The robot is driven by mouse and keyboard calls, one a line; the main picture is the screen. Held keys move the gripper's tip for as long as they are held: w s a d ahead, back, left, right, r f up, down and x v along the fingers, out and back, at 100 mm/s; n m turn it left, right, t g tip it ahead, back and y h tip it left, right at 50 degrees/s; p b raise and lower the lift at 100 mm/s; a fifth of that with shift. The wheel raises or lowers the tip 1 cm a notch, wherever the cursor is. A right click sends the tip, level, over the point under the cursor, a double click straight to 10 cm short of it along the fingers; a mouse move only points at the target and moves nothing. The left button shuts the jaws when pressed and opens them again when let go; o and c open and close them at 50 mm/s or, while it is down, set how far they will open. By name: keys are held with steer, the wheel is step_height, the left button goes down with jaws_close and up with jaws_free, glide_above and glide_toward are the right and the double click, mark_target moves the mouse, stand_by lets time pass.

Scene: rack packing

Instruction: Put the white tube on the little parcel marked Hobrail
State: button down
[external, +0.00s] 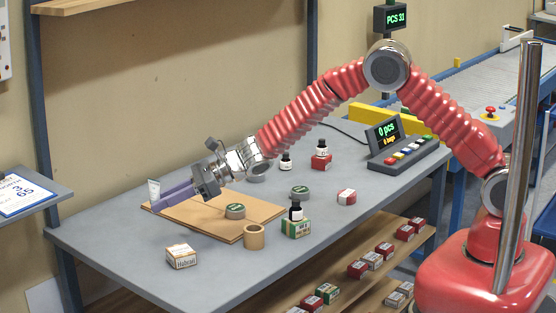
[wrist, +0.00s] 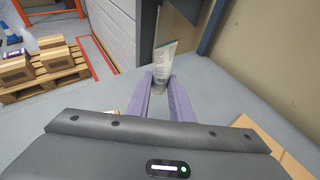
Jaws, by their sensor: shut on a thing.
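The white tube (external: 154,190) is held upright at the tips of my gripper (external: 166,197), over the left end of the table. In the wrist view the tube (wrist: 164,62) stands between the two purple fingers of my gripper (wrist: 162,82), which are shut on it. The little parcel marked Hobrail (external: 181,257) is a small white and brown box near the front left of the table. It lies in front of my gripper, apart from the tube, with nothing on top of it. I cannot pick it out in the wrist view.
A tan roll (external: 254,237) and a dark bottle (external: 296,211) on a green box (external: 296,229) stand to the right. The table around the Hobrail parcel is clear.

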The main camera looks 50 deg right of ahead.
steer(key=s+a+r+n+g+y, duration=0.1)
steer(key=s+r+n+g, duration=0.2)
steer(key=s, duration=0.6)
steer(key=shift+s+a+r+y, duration=0.25)
steer(key=shift+a+r+y, duration=0.1)
steer(key=shift+y, duration=0.05)
glide_above(187, 248)
steer(key=shift+f, duration=3.15)
steer(key=shift+f, duration=1.85)
steer(key=c, duration=1.6)
jaws_free()
steer(key=shift+f, duration=0.1)
